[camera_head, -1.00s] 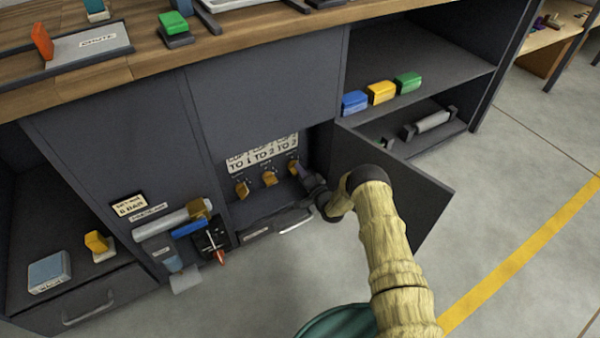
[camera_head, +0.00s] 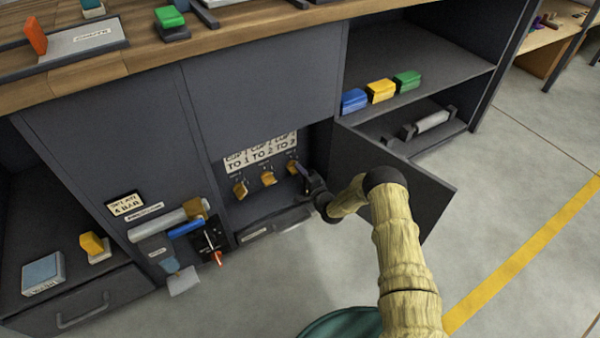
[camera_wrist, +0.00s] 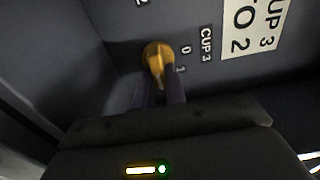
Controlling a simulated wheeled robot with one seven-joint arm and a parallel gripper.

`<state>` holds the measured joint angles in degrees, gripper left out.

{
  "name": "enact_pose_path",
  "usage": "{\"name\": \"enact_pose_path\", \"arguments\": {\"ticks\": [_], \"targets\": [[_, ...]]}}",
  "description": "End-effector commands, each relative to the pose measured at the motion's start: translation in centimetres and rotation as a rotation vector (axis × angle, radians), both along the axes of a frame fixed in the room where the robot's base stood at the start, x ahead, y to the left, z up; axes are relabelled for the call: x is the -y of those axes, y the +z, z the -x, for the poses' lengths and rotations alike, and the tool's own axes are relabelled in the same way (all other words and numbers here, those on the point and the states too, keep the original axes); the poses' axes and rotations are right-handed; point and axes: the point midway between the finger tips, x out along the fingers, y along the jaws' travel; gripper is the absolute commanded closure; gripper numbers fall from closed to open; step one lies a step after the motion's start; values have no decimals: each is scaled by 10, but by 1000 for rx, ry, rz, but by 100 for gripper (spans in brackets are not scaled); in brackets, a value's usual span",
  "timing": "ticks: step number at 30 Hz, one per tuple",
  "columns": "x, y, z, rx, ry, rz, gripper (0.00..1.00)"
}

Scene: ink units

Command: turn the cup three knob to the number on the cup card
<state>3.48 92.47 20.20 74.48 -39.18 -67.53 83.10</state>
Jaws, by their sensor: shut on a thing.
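The cup three knob is a yellow-orange knob (camera_head: 292,168), the rightmost of three in a row inside the open cabinet bay. In the wrist view the knob (camera_wrist: 157,54) sits beside a "CUP 3" label (camera_wrist: 206,45), with the marks 0 and 1 near it. The knob's exact pointing direction is unclear. My gripper (camera_wrist: 160,72) is shut on the knob, its dark fingers reaching up to it. The white cup card (camera_head: 262,152) is above the knobs; its nearest part in the wrist view (camera_wrist: 252,22) reads "UP 3" over "O 2", cut off at the frame edge.
The other two knobs (camera_head: 240,190) (camera_head: 268,178) are to the left. An open cabinet door (camera_head: 425,190) stands right of my arm. A pipe and valve group (camera_head: 185,220) is left of the bay. Blue, yellow and green blocks (camera_head: 381,91) lie on the right shelf. Floor is clear at right.

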Motion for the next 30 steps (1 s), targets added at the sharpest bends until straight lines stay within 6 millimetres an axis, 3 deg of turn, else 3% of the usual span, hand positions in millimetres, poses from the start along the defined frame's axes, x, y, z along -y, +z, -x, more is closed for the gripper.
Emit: {"name": "enact_pose_path", "arguments": {"ticks": [2, 3, 6, 19, 30], "targets": [[-1, -3, 3, -8, 4, 1, 100], [-1, -4, 3, -8, 4, 1, 81], [-1, -3, 3, -7, 3, 1, 65], [6, 0, 8, -2, 0, 2, 65], [43, 2, 63, -7, -1, 1, 65]]}}
